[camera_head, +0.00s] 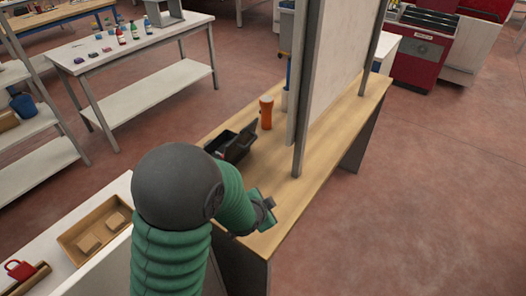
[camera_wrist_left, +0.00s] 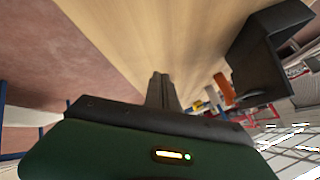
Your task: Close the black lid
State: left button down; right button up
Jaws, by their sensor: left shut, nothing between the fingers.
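A small black box (camera_head: 218,144) stands on the wooden table, with its black lid (camera_head: 240,141) raised and tilted open on its right side. Some small coloured contents show inside. In the left wrist view the black box with its lid (camera_wrist_left: 256,55) is at the upper right, to the right of the fingers; which panel is the lid is hard to tell. My left gripper (camera_head: 267,203) is above the table's near end, nearer than the box and apart from it. In the left wrist view its fingers (camera_wrist_left: 160,80) are together and empty. My right gripper is not in view.
An orange bottle (camera_head: 266,112) stands just behind the box; it also shows in the left wrist view (camera_wrist_left: 223,89). A large upright panel (camera_head: 335,60) with grey posts rises from the wooden table (camera_head: 285,205) to the right. The tabletop between gripper and box looks clear.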

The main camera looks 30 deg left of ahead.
pick_arm(q)
jog(key=w+a+m+t+b, duration=0.1)
jog(key=w+a+m, duration=0.1)
jog(key=w+a+f+m+t+y, duration=0.1)
jog(key=w+a, duration=0.1)
jog(key=w+a+f+m+t+b, duration=0.1)
jog(key=a+m+t, duration=0.1)
jog(key=shift+w+m+y+b, duration=0.3)
jog(key=shift+w+b, duration=0.05)
jog(key=shift+w, duration=0.05)
jog(key=a+m+t, duration=0.1)
jog(key=w+m+t+b, duration=0.1)
jog(key=m, duration=0.1)
jog(key=shift+a+y, duration=0.3)
jog(key=shift+a, duration=0.1)
jog(key=m+t, duration=0.1)
jog(key=m, duration=0.1)
jog(key=a+r+m+t+b, duration=0.1)
jog(key=m+t, duration=0.1)
jog(key=shift+a+r+m, duration=0.15)
jog(key=shift+r+m, duration=0.05)
jog(key=shift+m, duration=0.2)
jog(key=w+a+r+m+t+p, duration=0.1)
jog(key=w+a+r+p, duration=0.2)
jog(key=w, duration=0.6)
jog(key=a, duration=0.2)
jog(key=shift+w+a+r, duration=0.25)
jog(key=shift+a+r, duration=0.1)
jog(key=shift+d, duration=0.1)
jog(key=shift+r, duration=0.15)
